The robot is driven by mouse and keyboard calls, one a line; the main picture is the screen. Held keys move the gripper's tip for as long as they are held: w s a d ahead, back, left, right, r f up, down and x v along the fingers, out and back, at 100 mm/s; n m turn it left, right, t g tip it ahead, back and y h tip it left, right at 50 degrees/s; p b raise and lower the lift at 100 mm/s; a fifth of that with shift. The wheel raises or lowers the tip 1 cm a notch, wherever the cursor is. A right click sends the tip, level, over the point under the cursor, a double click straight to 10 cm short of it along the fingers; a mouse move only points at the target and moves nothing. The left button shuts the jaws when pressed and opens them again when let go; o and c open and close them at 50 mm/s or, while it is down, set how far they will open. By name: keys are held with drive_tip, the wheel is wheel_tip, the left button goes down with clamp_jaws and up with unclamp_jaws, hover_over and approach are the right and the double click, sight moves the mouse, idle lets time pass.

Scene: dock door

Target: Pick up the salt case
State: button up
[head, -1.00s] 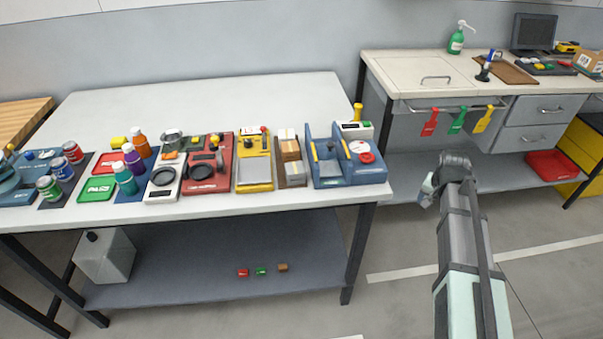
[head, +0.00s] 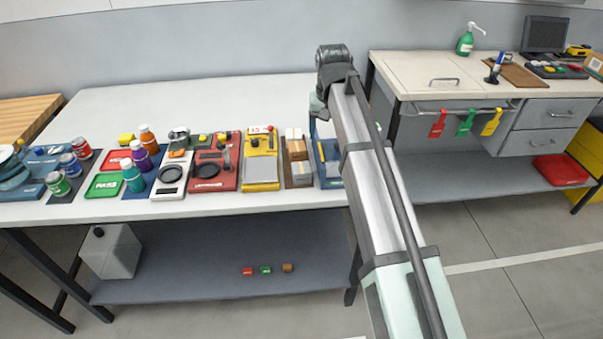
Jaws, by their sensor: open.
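No label that reads as salt shows at this size, so I cannot tell for sure which thing is the salt case. Two small cartons stand on a brown board on the white table: a tan carton (head: 296,147) behind and a greyer carton (head: 300,172) in front. My gripper (head: 317,108) is open, at the end of my arm above the table's right part. It appears just right of and beyond the cartons in the picture, apart from them. Its fingertips are mostly hidden by my arm.
The white table (head: 200,100) is clear along its back. Left of the cartons stand a yellow tray (head: 261,172), a red scale station (head: 213,168) and several bottles and cans. My arm partly covers a blue station (head: 327,165). A workbench (head: 420,75) stands right.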

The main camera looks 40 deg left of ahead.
drive_tip(key=r+n, duration=0.1)
drive_tip(key=n, duration=0.1)
hover_over(301, 167)
drive_tip(key=shift+g+h, duration=0.3)
drive_tip(key=shift+g, duration=0.1)
wheel_tip(301, 167, down, 8)
drive_tip(key=shift+s+f, duration=0.1)
drive_tip(key=shift+f, duration=0.05)
drive_tip(key=shift+d+f, duration=0.15)
drive_tip(key=shift+f, duration=2.5)
drive_tip(key=c, duration=0.8)
